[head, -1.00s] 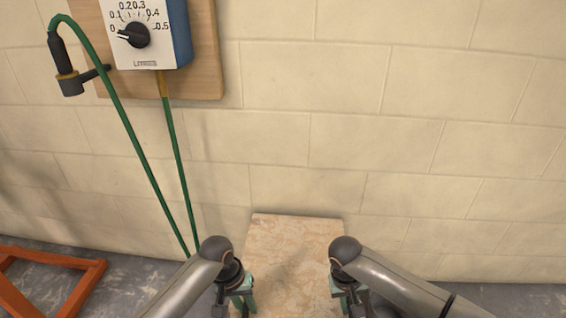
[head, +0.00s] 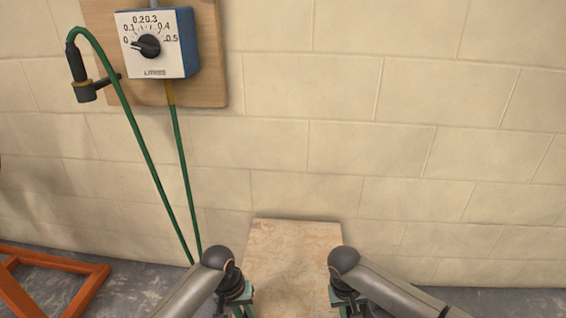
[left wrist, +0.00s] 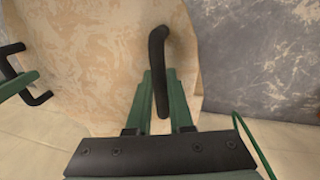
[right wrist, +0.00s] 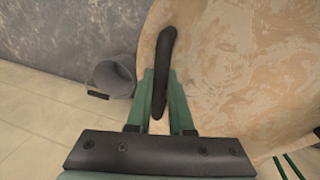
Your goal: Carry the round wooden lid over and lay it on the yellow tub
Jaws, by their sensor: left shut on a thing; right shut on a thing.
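The pale, mottled wooden lid (head: 293,262) lies between my two grippers at the bottom of the head view. Its far edge looks straight there, but its rim curves in the right wrist view (right wrist: 225,70). My left gripper (left wrist: 160,105) is shut on a black bar handle (left wrist: 156,60) at one side of the lid. My right gripper (right wrist: 158,105) is shut on the black handle (right wrist: 163,60) at the opposite side. The lid's near part is cut off in the head view. The yellow tub shows in no view.
A block wall (head: 420,150) stands ahead, with a dial box (head: 158,45) and a green hose (head: 140,165) at left. An orange frame (head: 60,265) stands on the grey floor at left. A grey bucket-like object (right wrist: 112,75) shows near the wall in the right wrist view.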

